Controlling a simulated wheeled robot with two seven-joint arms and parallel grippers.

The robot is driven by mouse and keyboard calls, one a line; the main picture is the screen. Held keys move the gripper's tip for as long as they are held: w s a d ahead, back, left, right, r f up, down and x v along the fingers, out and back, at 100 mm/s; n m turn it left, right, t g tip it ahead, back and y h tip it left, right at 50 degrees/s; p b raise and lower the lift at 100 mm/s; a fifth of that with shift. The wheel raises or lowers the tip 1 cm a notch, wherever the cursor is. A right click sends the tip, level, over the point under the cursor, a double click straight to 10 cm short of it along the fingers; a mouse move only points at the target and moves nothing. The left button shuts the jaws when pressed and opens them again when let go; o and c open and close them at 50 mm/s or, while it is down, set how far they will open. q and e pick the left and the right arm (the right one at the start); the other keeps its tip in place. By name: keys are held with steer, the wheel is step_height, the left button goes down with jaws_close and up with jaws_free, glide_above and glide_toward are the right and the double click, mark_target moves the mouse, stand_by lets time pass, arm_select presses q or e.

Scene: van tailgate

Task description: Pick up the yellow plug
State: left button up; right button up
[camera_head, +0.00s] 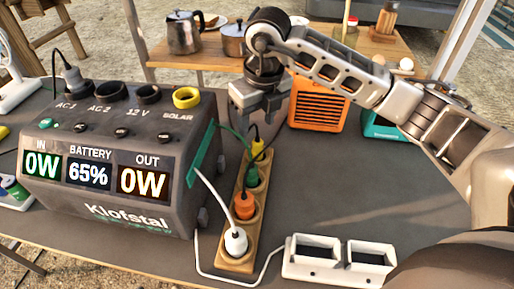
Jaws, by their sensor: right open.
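The yellow plug (258,149) stands in the far end of a wooden holder strip (237,264), with a dark cable rising from it. My right gripper (256,116) is right above the yellow plug, pointing down, its jaws open. The gap between the fingers and the plug is hard to judge from this angle. Nearer in the same strip stand a green plug (252,177), an orange plug (243,205) and a white plug (235,241). My left gripper is out of view.
A power station (110,200) stands close left of the strip, its battery reading 65%. A grey plug (73,78) is at AC 1; the SOLAR socket (186,97) has a yellow ring. A white twin-bay box (340,262) sits right of the strip. The table's right-middle is clear.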

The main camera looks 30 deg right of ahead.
mark_target(258, 138)
steer(key=shift+w+f, duration=0.15)
steer(key=shift+f, duration=0.6)
steer(key=f, duration=0.4)
steer(key=shift+s+f, duration=0.15)
steer(key=shift+s, duration=0.05)
steer(key=shift+w+f, duration=0.1)
steer(key=shift+f, duration=0.45)
steer(key=c, duration=1)
